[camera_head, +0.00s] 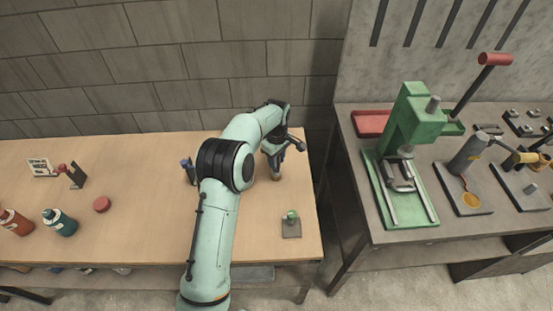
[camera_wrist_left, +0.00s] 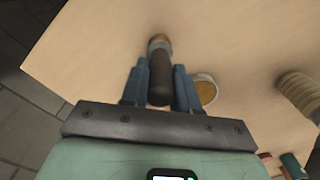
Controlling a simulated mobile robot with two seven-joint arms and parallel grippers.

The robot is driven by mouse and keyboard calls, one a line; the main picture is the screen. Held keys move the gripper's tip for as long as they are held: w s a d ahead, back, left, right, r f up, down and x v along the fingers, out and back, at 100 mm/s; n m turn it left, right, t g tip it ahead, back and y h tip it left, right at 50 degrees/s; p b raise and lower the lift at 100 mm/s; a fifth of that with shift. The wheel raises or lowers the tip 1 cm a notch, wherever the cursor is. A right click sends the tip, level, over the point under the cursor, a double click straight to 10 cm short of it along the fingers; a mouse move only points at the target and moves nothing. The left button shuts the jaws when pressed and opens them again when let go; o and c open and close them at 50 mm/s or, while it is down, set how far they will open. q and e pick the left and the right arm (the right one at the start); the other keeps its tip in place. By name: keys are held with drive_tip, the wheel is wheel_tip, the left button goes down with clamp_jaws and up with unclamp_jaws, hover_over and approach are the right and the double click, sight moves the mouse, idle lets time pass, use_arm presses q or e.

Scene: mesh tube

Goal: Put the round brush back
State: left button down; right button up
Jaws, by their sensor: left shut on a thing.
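My left gripper (camera_head: 283,146) is over the right end of the wooden table, reached across from the near side. In the left wrist view its blue fingers (camera_wrist_left: 160,88) are shut on the dark handle of what looks like the round brush (camera_wrist_left: 160,72), with a tan and metal far end. In the head view a small tan piece (camera_head: 276,176) shows just below the gripper; I cannot tell if it is the brush's end or whether it touches the table. A round pale-rimmed thing with a tan middle (camera_wrist_left: 206,90) is beside the right finger. My right gripper is out of view.
A ribbed beige cylinder (camera_wrist_left: 299,92) stands to the right in the wrist view. The wooden table (camera_head: 130,165) also bears a small plate with a green knob (camera_head: 291,224), a red disc (camera_head: 102,204) and bottles (camera_head: 60,222). A green press (camera_head: 412,120) stands on the other table.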

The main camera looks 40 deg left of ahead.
use_arm(q)
drive_tip(key=c, duration=0.8)
unclamp_jaws()
drive_tip(key=shift+c, duration=0.2)
wheel_tip(320, 180, up, 12)
drive_tip(key=shift+r+p, duration=0.1)
drive_tip(key=shift+p, duration=0.7)
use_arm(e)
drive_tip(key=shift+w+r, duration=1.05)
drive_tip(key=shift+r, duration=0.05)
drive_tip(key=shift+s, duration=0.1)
